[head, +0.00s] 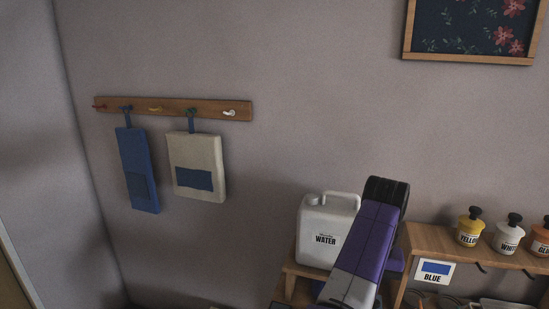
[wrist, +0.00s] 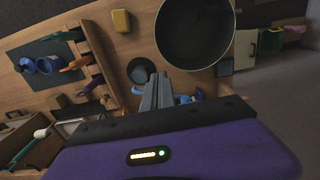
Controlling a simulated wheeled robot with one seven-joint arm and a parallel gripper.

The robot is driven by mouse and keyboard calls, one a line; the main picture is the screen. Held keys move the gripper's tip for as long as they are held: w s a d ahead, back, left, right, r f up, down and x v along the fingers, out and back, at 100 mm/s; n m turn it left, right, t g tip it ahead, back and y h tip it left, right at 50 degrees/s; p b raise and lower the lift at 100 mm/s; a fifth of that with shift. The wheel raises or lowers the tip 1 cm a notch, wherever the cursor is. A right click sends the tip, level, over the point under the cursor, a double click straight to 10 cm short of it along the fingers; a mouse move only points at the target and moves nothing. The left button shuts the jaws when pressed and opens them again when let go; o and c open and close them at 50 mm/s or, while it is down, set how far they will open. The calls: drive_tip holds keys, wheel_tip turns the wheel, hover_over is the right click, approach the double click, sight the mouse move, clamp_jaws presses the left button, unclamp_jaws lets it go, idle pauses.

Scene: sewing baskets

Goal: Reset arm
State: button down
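In the wrist view my gripper (wrist: 157,78) shows as two grey fingers lying close together, with nothing visible between them. It is over a wooden tabletop (wrist: 130,48), beside a small dark bowl (wrist: 139,70) and below a large dark round pan or bowl (wrist: 195,30). Some blue things show just behind the fingers, partly hidden. In the head view part of my purple and grey arm rises in front of the white water jug (head: 318,222); my fingers do not show there.
A shelf (head: 440,242) with yellow and white labelled bottles stands right of my arm. A peg rail (head: 180,107) holds a blue bag (head: 137,165) and a cream bag (head: 198,155).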

drive_tip(key=w+d+r+m+t+h, duration=0.1)
drive_tip(key=w+d+r+t+h, duration=0.25)
drive_tip(key=w+d+t, duration=0.45)
drive_tip(key=s+d+r+n+t+h, duration=0.15)
drive_tip(key=d+r+t+h, duration=0.3)
drive_tip(key=d, duration=0.55)
drive_tip(key=s+a+f+n+y+b, duration=0.1)
drive_tip(key=s+a+f, duration=0.4)
drive_tip(key=s, duration=1.2)
drive_tip(key=s+a+f+n+t+y+b, duration=0.1)
drive_tip(key=s+a+f+y, duration=0.3)
drive_tip(key=s, duration=1.3)
drive_tip(key=s+a+f+n+t+y+b, duration=0.1)
drive_tip(key=s+a+f, duration=0.4)
drive_tip(key=s, duration=1.2)
drive_tip(key=a+y+b, duration=0.1)
drive_tip(key=a+y, duration=0.1)
drive_tip(key=a, duration=0.2)
drive_tip(key=shift+s+f, duration=0.35)
drive_tip(key=shift+f, duration=0.05)
drive_tip(key=shift+a+t, duration=0.1)
drive_tip(key=shift+t, duration=0.15)
